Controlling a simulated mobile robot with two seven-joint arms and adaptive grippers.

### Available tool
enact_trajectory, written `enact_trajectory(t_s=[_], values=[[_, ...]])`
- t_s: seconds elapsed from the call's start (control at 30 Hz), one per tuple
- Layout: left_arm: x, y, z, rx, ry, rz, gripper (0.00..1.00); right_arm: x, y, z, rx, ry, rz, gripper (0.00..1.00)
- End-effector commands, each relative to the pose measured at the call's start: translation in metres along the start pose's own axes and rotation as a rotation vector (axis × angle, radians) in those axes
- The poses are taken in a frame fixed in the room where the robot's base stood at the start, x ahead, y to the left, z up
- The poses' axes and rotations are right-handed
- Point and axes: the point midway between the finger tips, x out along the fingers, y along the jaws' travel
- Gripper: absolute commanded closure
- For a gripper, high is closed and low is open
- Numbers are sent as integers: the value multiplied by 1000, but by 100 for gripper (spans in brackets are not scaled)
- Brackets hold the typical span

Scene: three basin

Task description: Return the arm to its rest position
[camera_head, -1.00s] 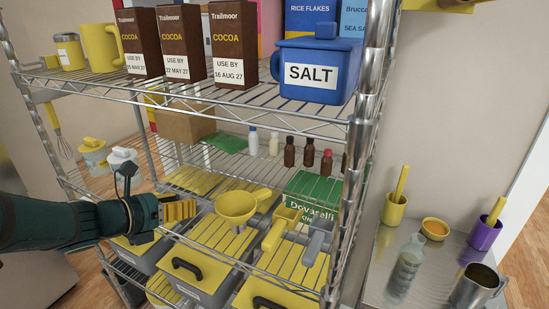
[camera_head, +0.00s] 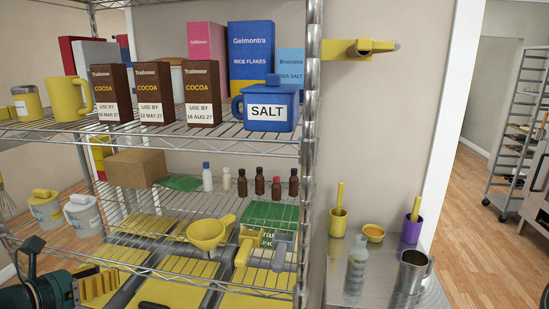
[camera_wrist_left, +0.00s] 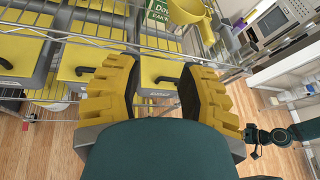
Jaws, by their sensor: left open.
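My left gripper (camera_head: 97,287) is at the lower left of the head view, low in front of the wire shelving rack (camera_head: 190,142). In the left wrist view its two yellow ribbed fingers (camera_wrist_left: 157,88) stand apart with nothing between them. Beyond them are yellow-lidded grey bins (camera_wrist_left: 95,62) on the lower shelves. My right gripper is not seen in the head view; a dark arm part at the right of the left wrist view is too small to read.
The rack holds cocoa boxes (camera_head: 154,97), a blue salt canister (camera_head: 268,112), a yellow funnel (camera_head: 207,233) and several small bottles. A steel side table (camera_head: 375,270) with cups and a metal mug (camera_head: 411,272) stands right of the rack. Wooden floor (camera_head: 475,235) lies open at the right.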

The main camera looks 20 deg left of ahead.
Motion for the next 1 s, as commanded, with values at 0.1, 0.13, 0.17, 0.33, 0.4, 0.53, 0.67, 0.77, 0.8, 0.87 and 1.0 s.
enact_trajectory(t_s=[0.1, 0.13, 0.17, 0.33, 0.4, 0.53, 0.67, 0.77, 0.8, 0.87, 1.0], values=[[17, -4, -19, 46, 75, -30, 61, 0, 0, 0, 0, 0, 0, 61], [24, -6, -28, 73, 112, -42, 61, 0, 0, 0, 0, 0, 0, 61], [32, -7, -38, 103, 148, -55, 61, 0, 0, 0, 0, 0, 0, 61], [69, -22, -96, 309, 359, -160, 61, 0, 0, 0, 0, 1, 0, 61], [83, -30, -124, 423, 448, -223, 61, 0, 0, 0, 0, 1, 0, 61], [109, -50, -181, 704, 610, -388, 61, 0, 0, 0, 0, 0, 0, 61], [132, -73, -237, 1057, 717, -603, 61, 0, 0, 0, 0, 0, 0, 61], [147, -92, -274, 1343, 736, -779, 61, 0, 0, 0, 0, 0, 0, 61], [153, -100, -288, 1461, 728, -852, 61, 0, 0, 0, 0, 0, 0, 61], [162, -115, -308, 1636, 694, -960, 61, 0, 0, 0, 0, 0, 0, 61], [179, -155, -351, 2028, 525, -1198, 61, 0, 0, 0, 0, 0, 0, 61]])
